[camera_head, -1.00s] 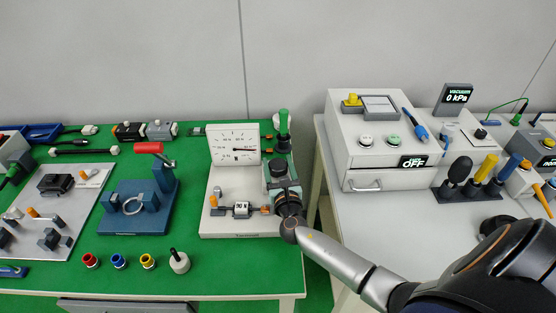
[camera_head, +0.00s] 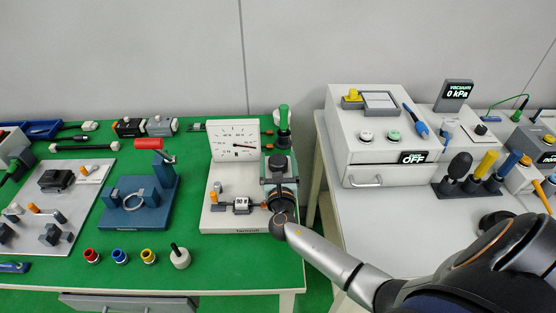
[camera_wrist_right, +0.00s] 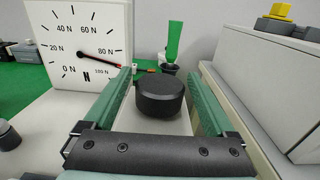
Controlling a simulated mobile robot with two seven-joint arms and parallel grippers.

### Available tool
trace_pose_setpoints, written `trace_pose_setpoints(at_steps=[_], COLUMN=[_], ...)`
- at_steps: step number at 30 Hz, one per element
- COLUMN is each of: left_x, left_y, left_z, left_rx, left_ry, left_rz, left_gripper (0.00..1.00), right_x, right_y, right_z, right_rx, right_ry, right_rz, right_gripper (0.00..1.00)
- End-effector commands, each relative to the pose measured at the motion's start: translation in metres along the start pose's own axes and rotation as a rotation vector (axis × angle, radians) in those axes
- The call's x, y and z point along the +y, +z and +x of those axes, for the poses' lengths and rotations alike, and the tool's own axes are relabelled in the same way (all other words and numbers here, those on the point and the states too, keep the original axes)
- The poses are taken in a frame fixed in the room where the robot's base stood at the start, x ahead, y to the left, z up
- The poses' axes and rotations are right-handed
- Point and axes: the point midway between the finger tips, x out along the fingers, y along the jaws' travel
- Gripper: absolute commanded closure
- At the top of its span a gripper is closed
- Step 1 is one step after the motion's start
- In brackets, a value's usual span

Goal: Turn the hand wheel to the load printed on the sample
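The tester stands on the green bench, with a white dial (camera_head: 234,141) that also shows in the right wrist view (camera_wrist_right: 85,35). Its red-tipped needle points between 80 N and 100 N. The black hand wheel (camera_wrist_right: 160,95) stands between the green fingers of my right gripper (camera_wrist_right: 162,100), with gaps visible on both sides; the gripper is open. In the head view my right gripper (camera_head: 280,178) covers the tester's right side and part of the wheel (camera_head: 279,162).
A green-handled tool (camera_head: 284,118) stands just behind the wheel. A white box (camera_head: 385,140) on the right table is close to my right arm. A blue fixture with a red lever (camera_head: 150,144) stands left of the tester. Small coloured pieces (camera_head: 120,256) lie in front.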

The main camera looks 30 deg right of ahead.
Motion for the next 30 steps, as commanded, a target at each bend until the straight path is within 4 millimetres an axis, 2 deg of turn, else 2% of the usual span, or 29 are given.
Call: trace_pose_setpoints(at_steps=[9,13,17,24,30], left_x=[0.000,0.000,0.000,0.000,0.000], left_y=[0.001,0.001,0.000,0.002,0.004], left_z=[0.000,-0.001,-0.001,0.000,0.002], left_rx=[-0.001,-0.002,-0.002,-0.002,-0.002], left_ry=[0.000,0.000,0.000,0.000,-0.001], left_rz=[-0.001,-0.001,-0.001,-0.001,-0.001], left_gripper=[0.50,0.50,0.50,0.50,0.50], right_x=[0.000,0.000,0.000,-0.001,0.000], right_y=[0.000,0.000,-0.001,-0.002,-0.001], right_z=[-0.001,-0.010,-0.033,-0.086,-0.116], right_rx=[0.000,0.001,0.003,0.003,0.002], right_ry=[0.000,0.000,0.001,0.000,0.000], right_rz=[0.000,0.001,0.002,0.001,0.001], right_gripper=[0.01,0.01,0.01,0.01,0.01])
